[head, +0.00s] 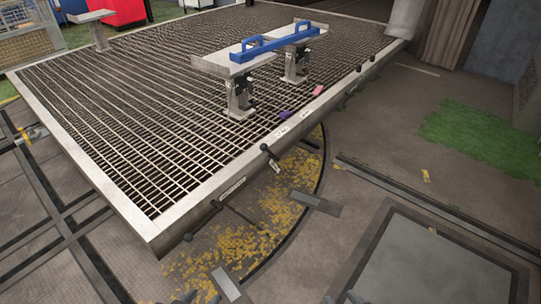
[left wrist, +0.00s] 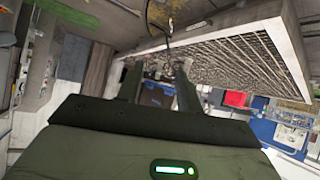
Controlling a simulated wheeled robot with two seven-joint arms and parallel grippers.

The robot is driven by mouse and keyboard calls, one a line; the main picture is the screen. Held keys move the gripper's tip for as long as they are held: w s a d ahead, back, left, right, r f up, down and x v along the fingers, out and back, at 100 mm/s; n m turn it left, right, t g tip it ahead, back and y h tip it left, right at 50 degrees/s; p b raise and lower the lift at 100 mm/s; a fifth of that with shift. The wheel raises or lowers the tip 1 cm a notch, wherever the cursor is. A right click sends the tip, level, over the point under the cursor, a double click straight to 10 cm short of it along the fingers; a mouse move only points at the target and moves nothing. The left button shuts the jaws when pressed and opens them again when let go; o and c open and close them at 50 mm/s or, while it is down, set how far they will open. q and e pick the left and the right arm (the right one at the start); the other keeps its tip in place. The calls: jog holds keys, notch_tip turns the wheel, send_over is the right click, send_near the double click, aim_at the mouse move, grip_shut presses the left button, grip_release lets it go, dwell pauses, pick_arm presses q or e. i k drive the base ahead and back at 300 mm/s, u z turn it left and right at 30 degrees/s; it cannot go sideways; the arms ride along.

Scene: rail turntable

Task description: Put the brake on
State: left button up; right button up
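The rail turntable (head: 120,215) is a metal-framed grating deck that fills the left and middle of the head view. A black-knobbed lever (head: 268,153) with a small tag stands at its near side edge. A dark rod (head: 240,215) with knobbed ends sticks out lower along the same side; I cannot tell which of these is the brake. My left gripper (head: 200,297) barely shows at the bottom edge. In the left wrist view its fingers (left wrist: 157,76) are apart with nothing between them. My right gripper (head: 350,298) shows only as small tips at the bottom edge.
A blue two-handled bar (head: 262,46) lies on a raised metal stand on the deck. Purple and pink items lie near the deck edge. Yellow leaves (head: 235,250) cover the ground below the side. A floor rail and a grey plate (head: 430,265) lie to the right.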

aim_at(263, 147)
jog(key=z, duration=0.1)
jog(key=i, duration=2.2)
jog(key=z, duration=0.05)
